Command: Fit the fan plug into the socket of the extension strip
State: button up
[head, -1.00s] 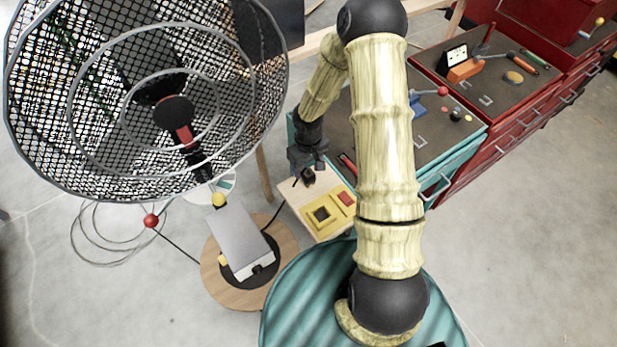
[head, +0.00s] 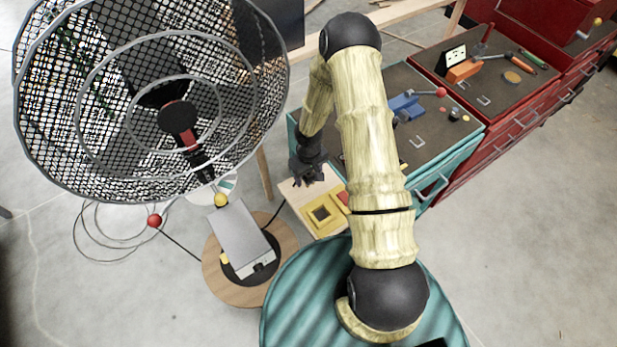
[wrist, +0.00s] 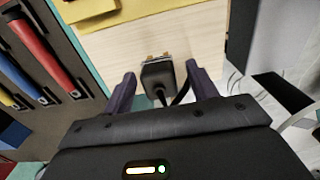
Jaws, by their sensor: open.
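The fan plug (wrist: 157,74) is black with brass prongs and lies on a pale wooden board (wrist: 180,35) in the wrist view, its cord running back toward my gripper. My gripper (wrist: 162,84) is open, one dark finger on each side of the plug, with a gap visible on both sides. In the head view my gripper (head: 309,179) is over the board's far left corner and hides the plug. The fan (head: 150,100) stands at left.
The teal cabinet (head: 438,150) and red cabinet (head: 520,105) carry tools. Coiled cable lies on the floor behind the fan's round base (head: 218,280). Floor at right is clear.

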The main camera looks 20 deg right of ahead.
jog(key=c, duration=1.1)
jog(key=shift+r, duration=0.15)
notch_tip(320, 180, up, 10)
jog(key=shift+f+b, duration=0.1)
jog(key=shift+b, duration=0.9)
